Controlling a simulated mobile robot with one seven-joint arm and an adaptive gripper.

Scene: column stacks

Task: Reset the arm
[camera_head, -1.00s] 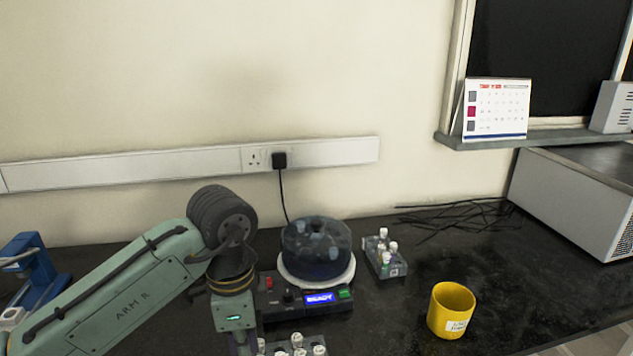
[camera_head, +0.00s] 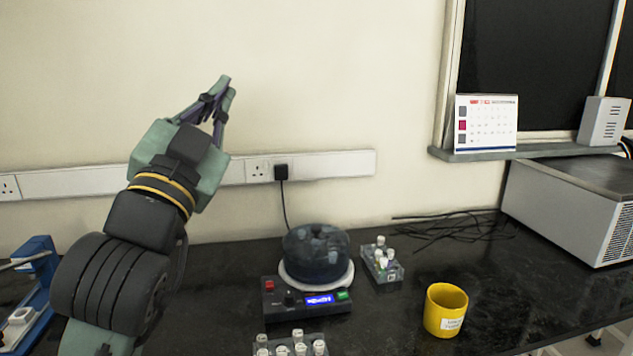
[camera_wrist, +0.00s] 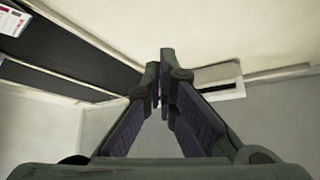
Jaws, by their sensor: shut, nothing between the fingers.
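My gripper (camera_head: 223,92) is raised in the left part of the head view, in front of the cream wall, and its fingers point up. The fingers meet at their tips with nothing between them. In the wrist view my gripper (camera_wrist: 165,72) also shows its two fingers closed together at the tips. Behind them in that view are the ceiling and upper wall. My gripper is well above the bench and apart from everything on it.
On the black bench (camera_head: 400,310) stand a device with a dark domed lid (camera_head: 317,252), a vial rack (camera_head: 382,262), another vial rack (camera_head: 290,346) at the front and a yellow mug (camera_head: 445,310). A blue stand (camera_head: 38,275) is at left. Wall trunking (camera_head: 325,165) runs behind.

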